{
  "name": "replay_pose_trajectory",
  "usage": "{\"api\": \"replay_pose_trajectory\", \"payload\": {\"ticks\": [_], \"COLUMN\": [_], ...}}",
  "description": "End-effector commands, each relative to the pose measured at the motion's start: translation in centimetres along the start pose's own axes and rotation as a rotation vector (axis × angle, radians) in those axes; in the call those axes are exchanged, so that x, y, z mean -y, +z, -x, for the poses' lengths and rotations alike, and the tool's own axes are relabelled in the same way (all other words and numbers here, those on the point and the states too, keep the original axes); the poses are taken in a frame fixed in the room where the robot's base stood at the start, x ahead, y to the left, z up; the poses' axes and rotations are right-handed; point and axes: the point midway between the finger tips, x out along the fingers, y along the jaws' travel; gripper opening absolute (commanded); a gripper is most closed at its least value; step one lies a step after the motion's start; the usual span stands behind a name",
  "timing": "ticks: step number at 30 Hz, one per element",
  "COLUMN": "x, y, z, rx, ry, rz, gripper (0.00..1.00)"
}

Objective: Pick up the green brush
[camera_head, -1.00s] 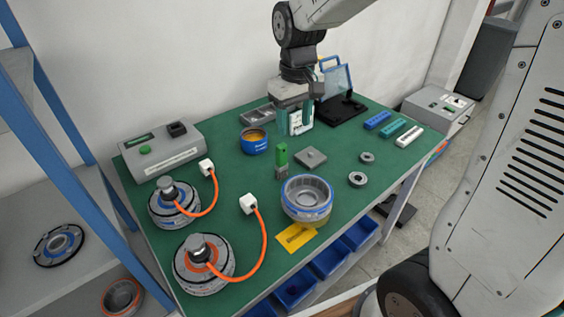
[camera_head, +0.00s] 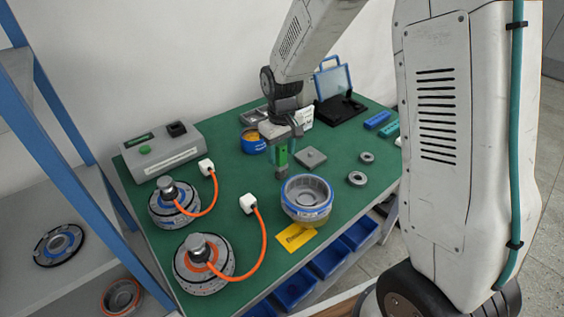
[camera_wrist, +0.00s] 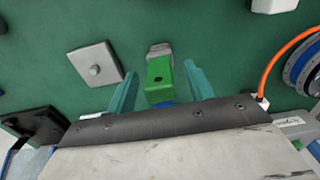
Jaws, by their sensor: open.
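The green brush (camera_head: 281,157) stands upright on the green table, with a green handle and a grey lower end. In the wrist view the brush (camera_wrist: 158,75) lies between the two teal fingers of my gripper (camera_wrist: 162,88), with a gap on each side. In the head view my gripper (camera_head: 284,155) hangs above and around the brush, pointing down. The gripper is open, and its fingers partly cover the brush in the head view.
A grey square plate (camera_head: 311,158) lies just right of the brush. A blue-rimmed hub housing (camera_head: 306,197) stands in front of it, and a blue tin (camera_head: 254,141) is behind left. Two motors with orange cables (camera_head: 205,262) fill the left side.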

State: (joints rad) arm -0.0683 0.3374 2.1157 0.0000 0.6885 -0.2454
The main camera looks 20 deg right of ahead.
Motion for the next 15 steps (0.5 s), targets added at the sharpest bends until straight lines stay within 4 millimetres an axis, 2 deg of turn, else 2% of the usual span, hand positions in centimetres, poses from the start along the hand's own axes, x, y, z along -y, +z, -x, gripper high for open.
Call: {"api": "replay_pose_trajectory", "payload": {"ticks": [7,12,15], "x": [0.05,0.05,0.04], "y": [-0.01,-0.01,-0.01], "z": [-0.17,-0.15,-0.14], "rx": [0.000,0.000,0.000], "ry": [0.000,0.000,0.000], "rz": [0.001,0.001,0.001], "gripper": [0.53,0.09,0.09]}}
